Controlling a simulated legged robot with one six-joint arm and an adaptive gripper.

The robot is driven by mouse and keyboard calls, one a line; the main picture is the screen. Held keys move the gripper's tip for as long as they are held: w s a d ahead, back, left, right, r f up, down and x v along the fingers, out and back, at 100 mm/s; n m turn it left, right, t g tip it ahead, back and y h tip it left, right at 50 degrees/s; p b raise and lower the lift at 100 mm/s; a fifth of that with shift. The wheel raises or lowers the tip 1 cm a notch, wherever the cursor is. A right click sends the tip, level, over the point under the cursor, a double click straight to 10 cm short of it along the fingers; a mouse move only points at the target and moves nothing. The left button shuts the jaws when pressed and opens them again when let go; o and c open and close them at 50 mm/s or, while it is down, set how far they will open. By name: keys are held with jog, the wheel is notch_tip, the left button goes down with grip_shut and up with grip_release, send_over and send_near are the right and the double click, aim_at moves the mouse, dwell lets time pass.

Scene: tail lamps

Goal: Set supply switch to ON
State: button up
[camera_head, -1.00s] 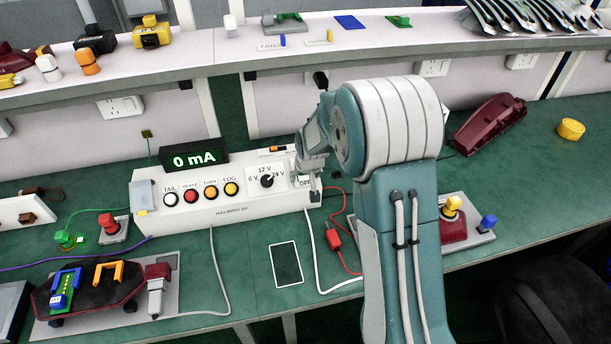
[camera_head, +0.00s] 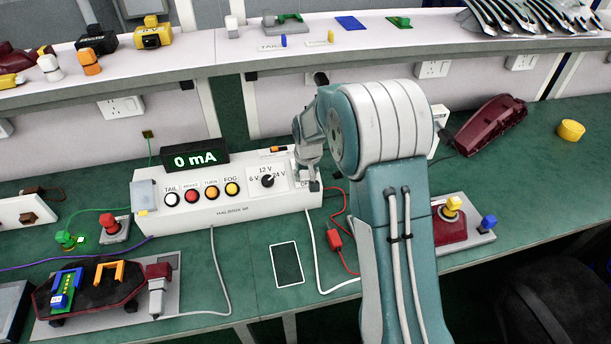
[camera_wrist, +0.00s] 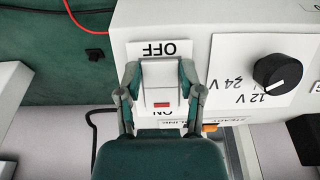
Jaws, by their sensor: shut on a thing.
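The supply switch (camera_wrist: 161,85) is a white block with a red mark near its ON end, on the white test box (camera_head: 220,217). In the wrist view the OFF label (camera_wrist: 158,49) reads upside down beyond the switch, and the ON label is partly covered on my side. My gripper (camera_wrist: 159,78) is shut on the switch, a finger on each side. In the head view my gripper (camera_head: 312,184) is at the box's right end and hides the switch. I cannot tell the switch's position for sure. The display (camera_head: 194,159) reads 0 mA.
A black voltage knob (camera_head: 267,181) sits left of the switch in the head view, with several coloured buttons further left. A red cable (camera_head: 334,238) and a white cable run near the box's right end. A shelf edge (camera_head: 260,66) runs behind.

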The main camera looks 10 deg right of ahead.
aim_at(304, 174)
jog(key=shift+w+r+g, duration=0.1)
jog(key=shift+w+g, duration=0.1)
jog(key=shift+g, duration=1.3)
jog(key=o, duration=1.1)
jog(key=shift+o, duration=0.2)
jog(key=shift+r, duration=0.1)
notch_tip(304, 174, up, 12)
jog(key=shift+w, duration=0.35)
jog(key=shift+a, duration=0.1)
